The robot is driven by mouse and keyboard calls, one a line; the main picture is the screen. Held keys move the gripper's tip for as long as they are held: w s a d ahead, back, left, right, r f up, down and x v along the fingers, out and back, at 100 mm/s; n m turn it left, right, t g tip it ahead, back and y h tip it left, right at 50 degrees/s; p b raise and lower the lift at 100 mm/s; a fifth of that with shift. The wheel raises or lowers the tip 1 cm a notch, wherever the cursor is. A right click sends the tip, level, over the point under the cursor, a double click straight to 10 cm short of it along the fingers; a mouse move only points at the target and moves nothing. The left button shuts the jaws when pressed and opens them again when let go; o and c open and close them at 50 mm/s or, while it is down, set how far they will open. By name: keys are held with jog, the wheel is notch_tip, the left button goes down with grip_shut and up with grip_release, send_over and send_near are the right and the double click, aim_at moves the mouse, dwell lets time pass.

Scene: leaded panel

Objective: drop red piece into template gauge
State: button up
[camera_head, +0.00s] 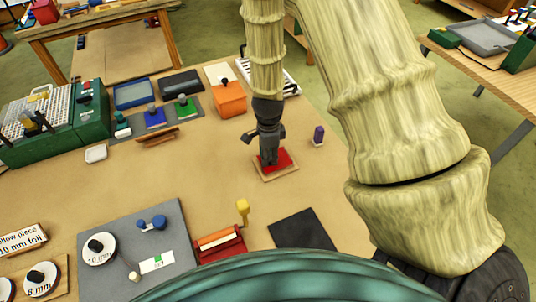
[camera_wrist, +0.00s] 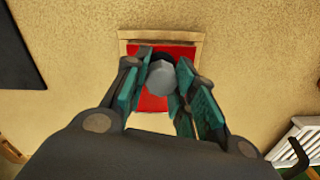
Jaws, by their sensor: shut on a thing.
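The red piece (camera_head: 284,158) is a flat red square with a grey knob, which shows in the wrist view (camera_wrist: 162,78). The template gauge (camera_head: 279,175) is a light wooden square frame on the table. My gripper (camera_head: 268,160) points down over the gauge, with its fingers shut on the knob. In the wrist view, the red piece (camera_wrist: 148,102) lies within the outline of the gauge, whose far rim (camera_wrist: 160,36) shows above it. My fingers hide part of the piece and the side rims. I cannot tell whether it is fully seated.
A purple-knobbed piece (camera_head: 318,135) stands close right of the gauge. An orange block (camera_head: 229,99) is behind it. Blue (camera_head: 155,117) and green (camera_head: 187,106) knobbed pieces are at the left. A red box (camera_head: 219,245) and a dark mat (camera_head: 302,231) lie in front.

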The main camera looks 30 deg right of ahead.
jog(key=shift+f+b, duration=0.45)
jog(key=shift+f, duration=0.45)
jog(key=o, duration=1)
jog(key=shift+r, duration=0.15)
notch_tip(320, 180, up, 12)
jog(key=shift+f, duration=0.15)
jog(key=shift+a, duration=0.1)
dwell(0.5)
